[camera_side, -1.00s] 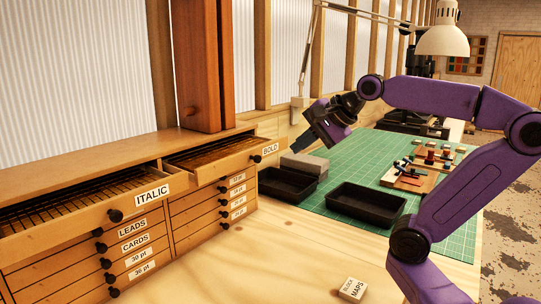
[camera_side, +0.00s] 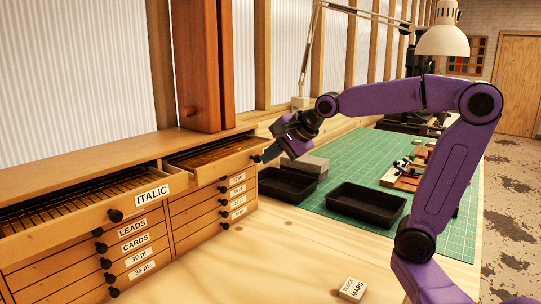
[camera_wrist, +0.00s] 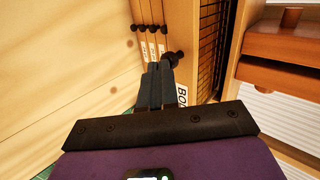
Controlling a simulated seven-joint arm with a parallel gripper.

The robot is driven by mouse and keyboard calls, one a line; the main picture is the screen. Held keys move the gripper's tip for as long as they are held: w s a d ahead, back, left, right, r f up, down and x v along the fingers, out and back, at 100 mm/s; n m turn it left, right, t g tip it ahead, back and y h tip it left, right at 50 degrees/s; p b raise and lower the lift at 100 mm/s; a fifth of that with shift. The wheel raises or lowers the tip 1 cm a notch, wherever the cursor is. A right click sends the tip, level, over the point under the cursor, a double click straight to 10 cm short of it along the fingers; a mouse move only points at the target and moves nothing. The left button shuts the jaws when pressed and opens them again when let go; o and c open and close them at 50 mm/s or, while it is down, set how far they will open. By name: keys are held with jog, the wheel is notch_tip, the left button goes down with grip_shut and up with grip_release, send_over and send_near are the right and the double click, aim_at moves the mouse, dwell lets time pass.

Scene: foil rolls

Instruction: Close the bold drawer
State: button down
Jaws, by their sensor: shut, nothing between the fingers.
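The drawer labelled BOLD (camera_side: 212,168) is pulled out at the top of the right-hand stack in the side view. My gripper (camera_side: 263,156) is shut and empty, its fingertips close to the right end of that drawer's front, at its knob and label. In the wrist view the shut fingers (camera_wrist: 160,82) point towards the drawer's dark knob (camera_wrist: 174,58), with part of the BOLD label (camera_wrist: 182,96) beside them. I cannot tell whether the fingers touch the knob. In the side view the label and knob are hidden behind the gripper.
The ITALIC drawer (camera_side: 75,218) stands pulled out to the left. Two black trays (camera_side: 366,204) and grey blocks (camera_side: 304,164) lie right of the cabinet, partly on a green mat (camera_side: 330,150). A small labelled block (camera_side: 352,289) lies near the front. The bench front is otherwise clear.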

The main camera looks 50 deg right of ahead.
aim_at(225, 149)
jog(key=shift+w, duration=0.1)
jog(key=w, duration=1.3)
jog(key=shift+w, duration=0.4)
jog(key=shift+s, duration=0.1)
